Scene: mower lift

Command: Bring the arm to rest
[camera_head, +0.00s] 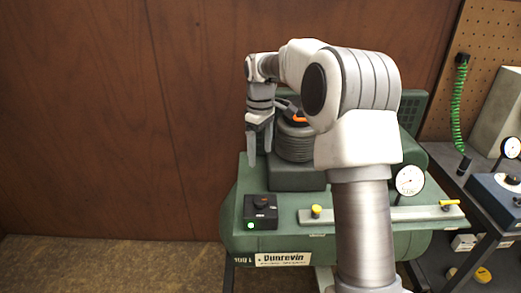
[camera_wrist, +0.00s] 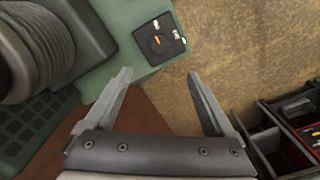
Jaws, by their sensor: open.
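My gripper (camera_head: 260,146) hangs pointing down at the left side of the green compressor (camera_head: 325,243) in the head view. Its two fingers are apart with nothing between them. In the wrist view the open fingers (camera_wrist: 158,95) lie over the compressor's edge and the floor. My arm is bent, rising in front of the compressor and folding over to the left. It hides part of the compressor's top. A black switch box (camera_head: 261,212) with a lit green lamp sits on the compressor's front left. It also shows in the wrist view (camera_wrist: 160,40).
A grey ribbed motor (camera_head: 294,142) stands close right of the gripper. Yellow-handled valves (camera_head: 316,211) and a gauge (camera_head: 409,180) line the compressor. A dark bench (camera_head: 470,190) with a blue device is at right. A wooden wall (camera_head: 110,110) stands behind; floor at left is clear.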

